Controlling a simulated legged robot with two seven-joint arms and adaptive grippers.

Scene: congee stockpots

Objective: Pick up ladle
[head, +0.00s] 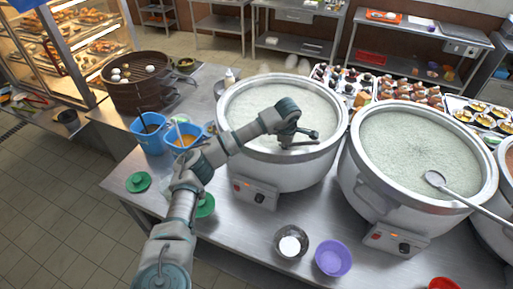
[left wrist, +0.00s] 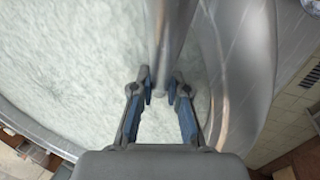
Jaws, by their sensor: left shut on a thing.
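My left gripper (head: 299,138) is over the left stockpot (head: 325,176), above its pale congee. In the left wrist view my left gripper (left wrist: 160,92) has its two blue-padded fingers closed about a grey metal ladle handle (left wrist: 168,45). The handle runs up out of the top of that view. Its bowl cannot be made out, and in the head view my gripper and arm hide most of this ladle. A second ladle (head: 435,179) rests in the right stockpot (head: 362,190), its handle over the right rim. My right gripper is not in view.
A steel counter (head: 240,240) carries the pots. In front stand a dark bowl (head: 279,245) with white contents and a purple bowl (head: 332,258). Blue containers (head: 152,142) and a steamer (head: 137,90) stand left. Trays of food (head: 410,92) line the back.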

